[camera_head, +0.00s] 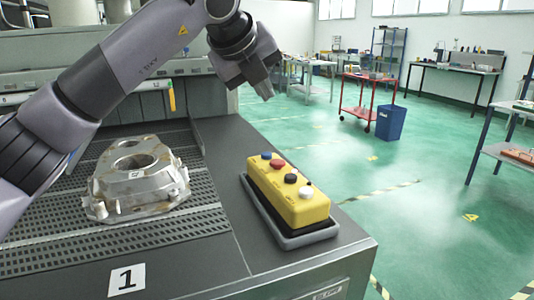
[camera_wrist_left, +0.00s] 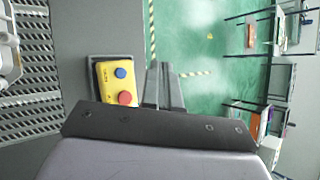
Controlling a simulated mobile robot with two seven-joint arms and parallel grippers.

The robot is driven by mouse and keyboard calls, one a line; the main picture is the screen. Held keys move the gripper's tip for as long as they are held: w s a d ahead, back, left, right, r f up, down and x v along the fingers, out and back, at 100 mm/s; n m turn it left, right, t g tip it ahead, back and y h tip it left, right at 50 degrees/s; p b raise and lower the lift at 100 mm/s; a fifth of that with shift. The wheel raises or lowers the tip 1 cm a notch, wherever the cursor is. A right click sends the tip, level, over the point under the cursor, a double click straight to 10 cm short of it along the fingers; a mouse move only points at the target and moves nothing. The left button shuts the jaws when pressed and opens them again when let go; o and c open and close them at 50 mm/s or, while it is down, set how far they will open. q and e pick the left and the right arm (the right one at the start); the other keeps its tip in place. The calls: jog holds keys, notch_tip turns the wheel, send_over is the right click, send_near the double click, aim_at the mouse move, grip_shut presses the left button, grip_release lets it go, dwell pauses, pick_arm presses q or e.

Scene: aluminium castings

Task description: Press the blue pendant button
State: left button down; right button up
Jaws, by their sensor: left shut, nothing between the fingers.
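The yellow pendant box (camera_head: 290,193) lies in a grey tray (camera_head: 262,204) on the machine's dark top. Its blue button (camera_head: 266,156) is at the far end, followed by a red, a black and a white button toward the near end. In the left wrist view the blue button (camera_wrist_left: 121,72) and the red button (camera_wrist_left: 124,98) show, and the rest of the box is hidden by my wrist. My left gripper (camera_head: 265,92) is shut and empty, above and beyond the far end of the box, apart from it. My right gripper is not in view.
An aluminium casting (camera_head: 137,180) sits on the perforated grate (camera_head: 60,240) left of the box. A label with a 1 (camera_head: 127,280) is on the front edge. The floor to the right is open, with a blue bin (camera_head: 390,122) and red cart (camera_head: 360,95) farther off.

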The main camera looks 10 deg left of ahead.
pick_arm(q)
jog(key=b, duration=0.5)
send_over(264, 155)
notch_tip(264, 155, down, 8)
jog(key=shift+s+r, duration=0.1)
jog(key=shift+f+b, duration=0.5)
jog(key=shift+b, duration=0.15)
dwell(1.1)
jog(key=shift+f+b, duration=0.4)
jog(key=shift+b, duration=0.15)
